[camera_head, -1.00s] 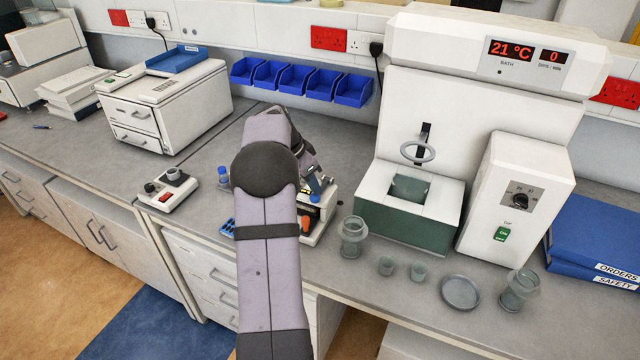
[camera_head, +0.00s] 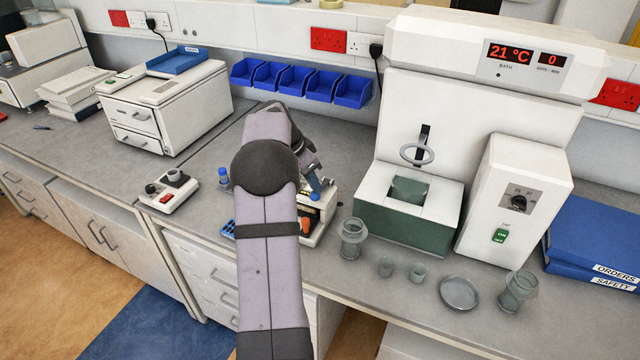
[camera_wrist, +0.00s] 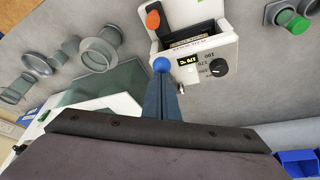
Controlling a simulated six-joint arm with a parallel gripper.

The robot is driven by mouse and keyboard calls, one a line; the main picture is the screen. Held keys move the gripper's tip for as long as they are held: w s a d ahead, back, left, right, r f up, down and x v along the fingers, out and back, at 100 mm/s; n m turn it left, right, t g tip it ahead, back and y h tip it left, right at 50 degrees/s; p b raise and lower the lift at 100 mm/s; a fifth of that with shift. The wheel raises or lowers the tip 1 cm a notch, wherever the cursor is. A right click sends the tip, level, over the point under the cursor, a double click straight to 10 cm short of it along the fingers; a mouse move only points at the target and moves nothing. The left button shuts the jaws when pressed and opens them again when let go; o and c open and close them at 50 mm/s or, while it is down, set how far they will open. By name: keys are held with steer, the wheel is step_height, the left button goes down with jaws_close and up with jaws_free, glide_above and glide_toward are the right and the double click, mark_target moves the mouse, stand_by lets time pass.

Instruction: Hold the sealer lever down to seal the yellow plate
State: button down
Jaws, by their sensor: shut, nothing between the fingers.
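The sealer appears to be the small white unit (camera_wrist: 212,52) with a dial, a small display and a dark slot, in the wrist view. It also shows partly behind my arm in the head view (camera_head: 320,229). The lever's bar and angle are hidden. I cannot make out a yellow plate.
The water bath (camera_head: 405,220) with glass jars and beakers in front stands to the right. Blue bins (camera_head: 300,79) hang behind. Blue binders (camera_head: 595,240) lie far right.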

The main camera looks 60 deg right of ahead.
steer(key=shift+r, duration=0.2)
steer(key=shift+d+r+p, duration=0.15)
steer(key=shift+r+p, duration=0.45)
steer(key=shift+p, duration=0.05)
steer(key=shift+r, duration=0.1)
steer(key=shift+r, duration=0.2)
stand_by(0.5)
step_height(320, 180, up, 5)
steer(key=p, duration=0.4)
stand_by(0.6)
